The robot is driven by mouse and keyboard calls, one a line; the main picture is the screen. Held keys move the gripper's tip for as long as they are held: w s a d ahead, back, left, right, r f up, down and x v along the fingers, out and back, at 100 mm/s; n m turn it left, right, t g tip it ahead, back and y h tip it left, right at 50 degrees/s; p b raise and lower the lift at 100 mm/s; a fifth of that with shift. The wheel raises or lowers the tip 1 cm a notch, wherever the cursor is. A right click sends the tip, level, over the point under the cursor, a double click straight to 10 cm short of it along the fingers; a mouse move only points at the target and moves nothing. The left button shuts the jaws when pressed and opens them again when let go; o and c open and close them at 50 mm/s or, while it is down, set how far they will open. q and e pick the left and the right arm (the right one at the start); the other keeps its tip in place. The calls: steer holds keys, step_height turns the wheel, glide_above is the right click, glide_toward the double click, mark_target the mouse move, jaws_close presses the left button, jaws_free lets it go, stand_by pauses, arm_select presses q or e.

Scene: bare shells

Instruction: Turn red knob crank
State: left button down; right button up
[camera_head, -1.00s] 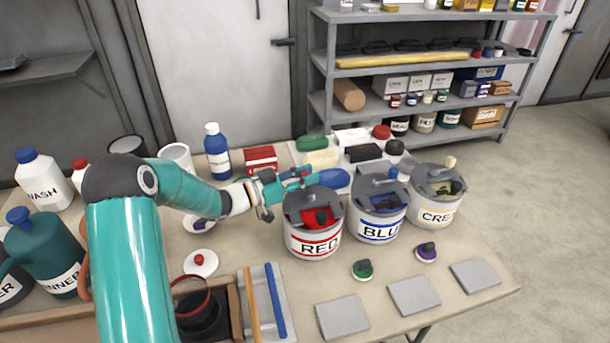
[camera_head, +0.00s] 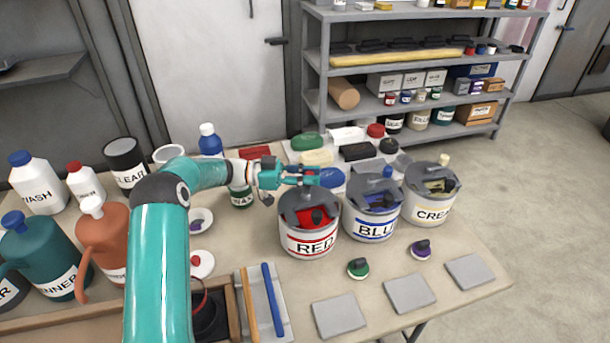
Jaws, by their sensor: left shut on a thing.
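The red paint can (camera_head: 309,243) stands on the table, a grey lid with a dark lever over its red opening. My left gripper (camera_head: 301,177) is at the back rim of this can, above its lid. It is shut, its teal fingers around the spot where the can's crank knob would be; the knob itself is hidden by the fingers. My right gripper is not in view. The blue can (camera_head: 370,229) and the cream can (camera_head: 430,213) stand to the right, with their crank knobs upright in view.
Coloured bars lie on a white sheet behind the cans, a blue one (camera_head: 332,178) close to the gripper. A wax can (camera_head: 241,198) stands under my left wrist. Grey tiles (camera_head: 339,317) and small knobs lie in front.

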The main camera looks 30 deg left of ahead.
arm_select(q)
steer(key=shift+w+d+m+g+h+b, duration=0.15)
steer(key=shift+m+g+h, duration=0.15)
steer(key=shift+m+g, duration=0.25)
steer(key=shift+d+m+g+h+b, duration=0.2)
steer(key=shift+m+g+h, duration=0.15)
steer(key=shift+g, duration=0.45)
steer(key=shift+w+d+m+g+h+b, duration=0.15)
steer(key=shift+m+g+h, duration=0.1)
steer(key=shift+m+g, duration=0.35)
steer(key=shift+s+d+g, duration=0.1)
steer(key=shift+g, duration=0.25)
steer(key=c, duration=0.9)
jaws_free()
steer(key=shift+c, duration=0.2)
steer(key=shift+r, duration=0.1)
step_height(320, 180, up, 10)
